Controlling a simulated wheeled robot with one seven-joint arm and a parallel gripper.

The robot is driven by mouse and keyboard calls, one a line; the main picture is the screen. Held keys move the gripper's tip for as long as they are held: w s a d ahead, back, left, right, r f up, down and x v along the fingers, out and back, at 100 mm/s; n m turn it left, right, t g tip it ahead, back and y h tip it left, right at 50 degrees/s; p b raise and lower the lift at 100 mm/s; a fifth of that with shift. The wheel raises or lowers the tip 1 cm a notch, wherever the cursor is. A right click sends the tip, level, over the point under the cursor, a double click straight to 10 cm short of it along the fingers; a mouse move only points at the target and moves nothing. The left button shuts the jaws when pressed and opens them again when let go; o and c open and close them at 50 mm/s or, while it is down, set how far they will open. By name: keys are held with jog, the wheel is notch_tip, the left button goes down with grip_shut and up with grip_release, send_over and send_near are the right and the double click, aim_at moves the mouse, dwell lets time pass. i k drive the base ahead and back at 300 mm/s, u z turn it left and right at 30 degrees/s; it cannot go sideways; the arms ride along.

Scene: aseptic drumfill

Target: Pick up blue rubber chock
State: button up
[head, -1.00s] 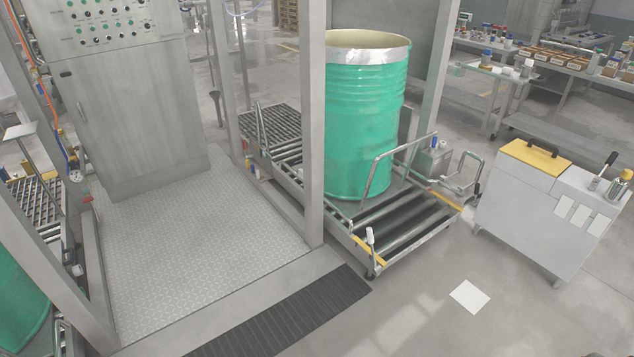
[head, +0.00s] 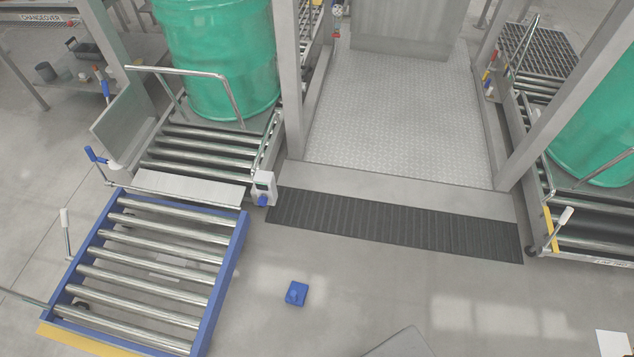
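A small blue chock (head: 296,293) lies on the grey concrete floor in the lower middle of the head view. It stands apart from everything else, to the right of a blue-framed roller conveyor and below the dark ribbed ramp. It looks like a block with a raised part on top. My gripper is not in view, so its state and its distance from the chock do not show.
The blue-framed roller conveyor (head: 208,303) stands at the lower left. The dark ramp (head: 390,224) leads to a metal plate platform (head: 400,110) between grey posts. Green drums (head: 218,60) stand on rollers at both sides. Floor around the chock is clear. A grey flat shape shows at the bottom edge.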

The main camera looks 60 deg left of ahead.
aim_at(297, 290)
jog(key=i, duration=2)
jog(key=u, duration=4.15)
jog(key=i, duration=1)
